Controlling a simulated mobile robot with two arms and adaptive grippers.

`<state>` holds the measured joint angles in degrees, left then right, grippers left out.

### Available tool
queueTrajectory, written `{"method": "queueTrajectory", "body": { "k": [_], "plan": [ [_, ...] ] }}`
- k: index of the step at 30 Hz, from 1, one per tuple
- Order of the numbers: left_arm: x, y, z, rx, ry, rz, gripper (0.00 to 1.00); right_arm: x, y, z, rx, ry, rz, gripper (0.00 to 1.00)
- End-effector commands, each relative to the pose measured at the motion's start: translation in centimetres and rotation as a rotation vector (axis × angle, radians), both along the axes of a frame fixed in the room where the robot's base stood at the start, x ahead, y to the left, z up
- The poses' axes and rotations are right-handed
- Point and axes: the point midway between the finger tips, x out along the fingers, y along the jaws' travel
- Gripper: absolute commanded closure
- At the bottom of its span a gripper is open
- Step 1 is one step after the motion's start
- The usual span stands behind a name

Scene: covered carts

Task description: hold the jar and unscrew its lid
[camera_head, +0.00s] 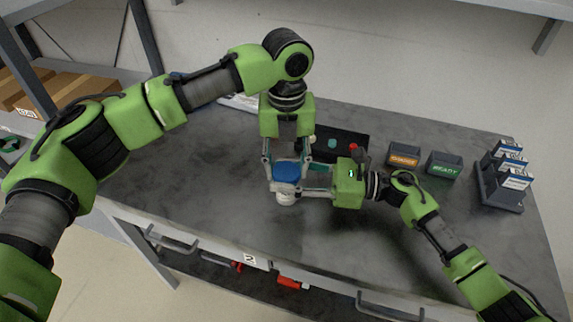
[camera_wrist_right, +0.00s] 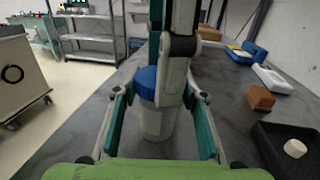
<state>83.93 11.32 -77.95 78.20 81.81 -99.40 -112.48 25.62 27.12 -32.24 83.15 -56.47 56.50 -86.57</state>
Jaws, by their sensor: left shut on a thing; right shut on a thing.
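The white jar (camera_head: 286,199) stands upright on the grey worktop, near its front edge, with a blue lid (camera_head: 287,171) on top. My left gripper (camera_head: 287,176) comes down from above and is shut on the lid. My right gripper (camera_head: 288,189) reaches in level from the right and is shut on the jar body below the lid. In the right wrist view, the jar (camera_wrist_right: 155,122) sits between my right fingers. Part of the lid (camera_wrist_right: 146,84) is hidden there behind a left finger. I cannot tell whether the lid is loosened.
Behind my right gripper lies a black tray (camera_head: 352,140) with small parts. Two labelled bins (camera_head: 404,156) (camera_head: 443,165) and a rack of boxes (camera_head: 500,190) stand to the right. Drawer handles (camera_head: 171,241) stick out in front. The worktop left of the jar is clear.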

Motion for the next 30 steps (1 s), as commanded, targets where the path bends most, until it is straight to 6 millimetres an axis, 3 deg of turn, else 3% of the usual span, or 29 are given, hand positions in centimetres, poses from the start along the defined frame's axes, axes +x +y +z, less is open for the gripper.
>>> {"method": "queueTrajectory", "body": {
  "k": [12, 13, 15, 25, 30],
  "plan": [
    [-0.2, -0.1, 0.0, -0.001, 0.004, -0.005, 0.85, 0.1, -0.1, -0.1, -0.002, -0.001, -0.004, 1.00],
    [-0.2, -0.1, 0.0, -0.001, 0.004, -0.005, 0.57, 0.1, -0.1, -0.1, -0.002, -0.001, -0.004, 1.00],
    [-0.2, -0.1, 0.0, -0.002, 0.003, -0.005, 0.42, 0.1, -0.1, -0.1, -0.002, -0.001, -0.004, 1.00],
    [-0.1, -0.1, 0.1, -0.001, 0.001, -0.002, 0.42, 0.0, 0.0, 0.0, -0.001, 0.000, -0.002, 1.00],
    [0.0, -0.1, 1.4, -0.001, 0.000, -0.001, 0.42, 0.0, 0.0, 0.0, -0.001, 0.000, -0.001, 1.00]
  ]
}}
